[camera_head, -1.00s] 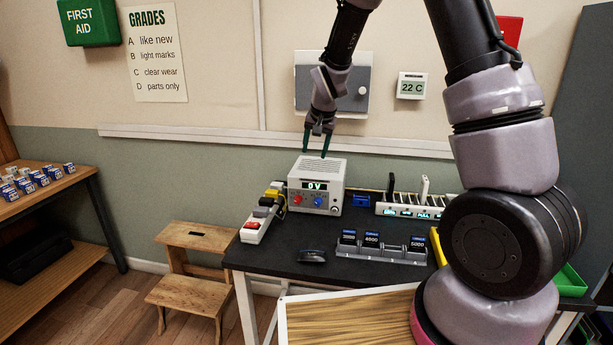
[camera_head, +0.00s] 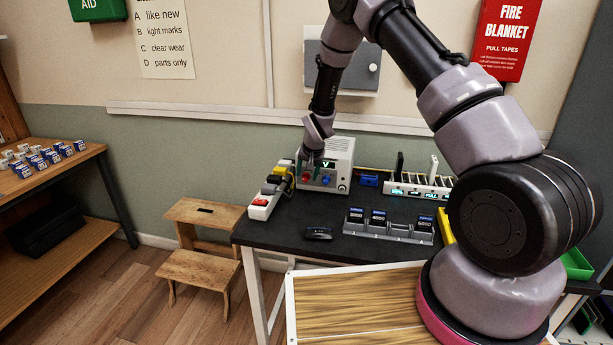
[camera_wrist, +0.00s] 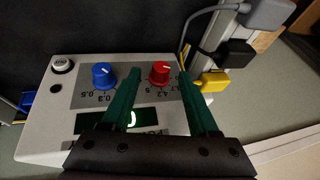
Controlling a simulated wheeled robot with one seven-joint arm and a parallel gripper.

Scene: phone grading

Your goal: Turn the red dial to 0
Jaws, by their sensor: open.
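The red dial (camera_wrist: 160,73) is a round knob on the front panel of a pale grey power supply box (camera_wrist: 45,125). In the wrist view it lies just past my two green fingertips, nearer the right one. The box also stands on the dark table in the head view (camera_head: 342,150), its display partly hidden by my arm. The red dial (camera_head: 305,178) shows there beside my fingers. My gripper (camera_wrist: 200,82) is open and empty, its fingers spread on either side of the red dial. Whether a finger touches the dial I cannot tell. A blue dial (camera_wrist: 104,75) sits left of it in the wrist view.
A power strip (camera_head: 265,202) with black and yellow plugs stands left of the box. A rack of batteries (camera_head: 388,229) and a dark mouse-like object (camera_head: 318,233) lie in front. A charging hub (camera_head: 420,187) is to the right.

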